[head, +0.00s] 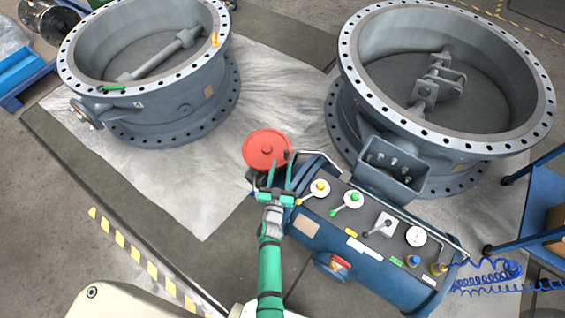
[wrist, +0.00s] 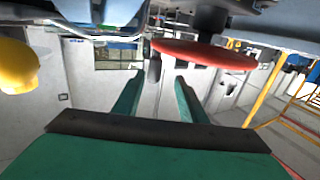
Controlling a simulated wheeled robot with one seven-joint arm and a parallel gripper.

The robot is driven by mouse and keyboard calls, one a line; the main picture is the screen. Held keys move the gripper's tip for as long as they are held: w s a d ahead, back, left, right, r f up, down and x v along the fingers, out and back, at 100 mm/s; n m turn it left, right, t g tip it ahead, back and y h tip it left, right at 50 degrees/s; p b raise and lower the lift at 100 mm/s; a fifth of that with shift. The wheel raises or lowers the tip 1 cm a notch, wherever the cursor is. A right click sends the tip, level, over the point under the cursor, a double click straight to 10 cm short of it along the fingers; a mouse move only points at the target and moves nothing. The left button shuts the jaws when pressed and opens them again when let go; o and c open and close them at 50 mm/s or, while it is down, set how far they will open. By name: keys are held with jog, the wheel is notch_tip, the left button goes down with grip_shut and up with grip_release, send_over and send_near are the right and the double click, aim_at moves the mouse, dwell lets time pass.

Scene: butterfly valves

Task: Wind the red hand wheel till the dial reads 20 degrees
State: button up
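The red hand wheel (head: 266,147) lies nearly flat at the left end of the blue control console (head: 345,245). My gripper (head: 277,170) is at the near right edge of the wheel, its two green fingers apart. In the wrist view the wheel (wrist: 205,54) shows edge-on beyond the fingers (wrist: 160,80). A short grey peg (wrist: 154,70) shows between the fingertips; I cannot tell whether they touch it. A round white dial (head: 416,236) sits on the console's right part; its reading is too small to make out.
Coloured levers, green (head: 354,197) and yellow-tipped (head: 320,187), stand on the console right of my gripper. Large grey flanged valve bodies stand behind left (head: 150,100) and right (head: 450,140). A blue coiled hose (head: 500,270) lies at the right.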

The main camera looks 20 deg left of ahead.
jog(key=shift+s+m, duration=0.25)
jog(key=shift+m, duration=0.05)
jog(key=c, duration=0.9)
jog(key=s+m, duration=0.1)
jog(key=m, duration=0.1)
jog(key=s+m, duration=0.2)
jog(key=m, duration=0.1)
jog(key=s+m, duration=0.2)
jog(key=m, duration=0.1)
jog(key=shift+s+d+r+h, duration=0.1)
jog(key=shift+s+d+h, duration=0.1)
jog(key=shift+h, duration=0.1)
grip_shut()
jog(key=s+d+m+h, duration=0.1)
jog(key=s+m, duration=0.5)
jog(key=m, duration=0.4)
jog(key=w, duration=0.9)
jog(key=w+a, duration=0.1)
jog(key=w, duration=0.4)
jog(key=shift+r, duration=0.3)
